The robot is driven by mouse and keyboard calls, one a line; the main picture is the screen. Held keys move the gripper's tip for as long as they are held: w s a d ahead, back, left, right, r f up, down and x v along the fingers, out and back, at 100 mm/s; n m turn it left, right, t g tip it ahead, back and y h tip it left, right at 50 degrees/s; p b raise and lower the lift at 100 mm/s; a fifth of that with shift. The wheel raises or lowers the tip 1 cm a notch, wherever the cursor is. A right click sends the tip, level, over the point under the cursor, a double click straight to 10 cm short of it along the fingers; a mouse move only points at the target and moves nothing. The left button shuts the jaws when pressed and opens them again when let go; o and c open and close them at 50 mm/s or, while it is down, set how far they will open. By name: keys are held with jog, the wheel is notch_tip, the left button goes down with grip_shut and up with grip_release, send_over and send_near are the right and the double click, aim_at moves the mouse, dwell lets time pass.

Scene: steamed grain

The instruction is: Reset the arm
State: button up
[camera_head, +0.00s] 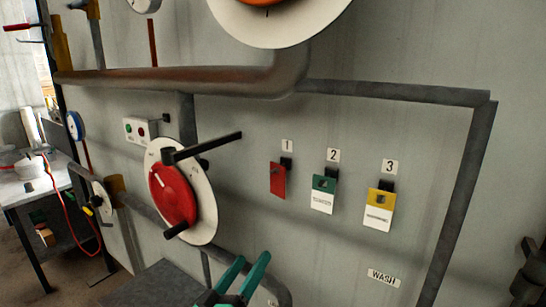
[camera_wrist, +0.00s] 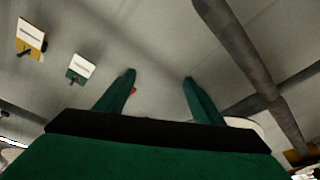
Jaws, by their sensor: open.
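My gripper (camera_head: 246,277) shows at the bottom middle of the head view, with two green fingers apart and nothing between them. In the wrist view my gripper (camera_wrist: 159,80) is also open and empty, facing the grey wall panel. A bit of red shows beside the left finger there; I cannot tell what it is.
A red dial with a black handle (camera_head: 172,195) is left of centre. Red (camera_head: 278,181), green (camera_head: 323,194) and yellow (camera_head: 379,209) tags hang under numbers 1 to 3. A pipe (camera_head: 180,80) crosses above. A table (camera_head: 35,185) stands at the left.

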jog(key=s+d+f+n+y, duration=0.1)
jog(key=s+f+n+y, duration=0.15)
jog(key=s+f, duration=0.45)
jog(key=s+d+f+n+g+y, duration=0.1)
jog(key=s+f+y, duration=0.2)
jog(key=f, duration=0.7)
jog(key=s+d+f+n+y, duration=0.1)
jog(key=s+f+n+y, duration=0.15)
jog(key=s+f, duration=0.45)
jog(key=s+d+f+m, duration=0.1)
jog(key=s+m, duration=0.3)
jog(key=s, duration=0.8)
jog(key=s+d+f+m+g, duration=0.1)
jog(key=s+f+m, duration=0.2)
jog(key=s, duration=0.9)
jog(key=shift+d+f+m+g, duration=0.3)
jog(key=shift+d+f+m, duration=0.1)
jog(key=shift+f, duration=0.1)
jog(key=shift+w, duration=0.1)
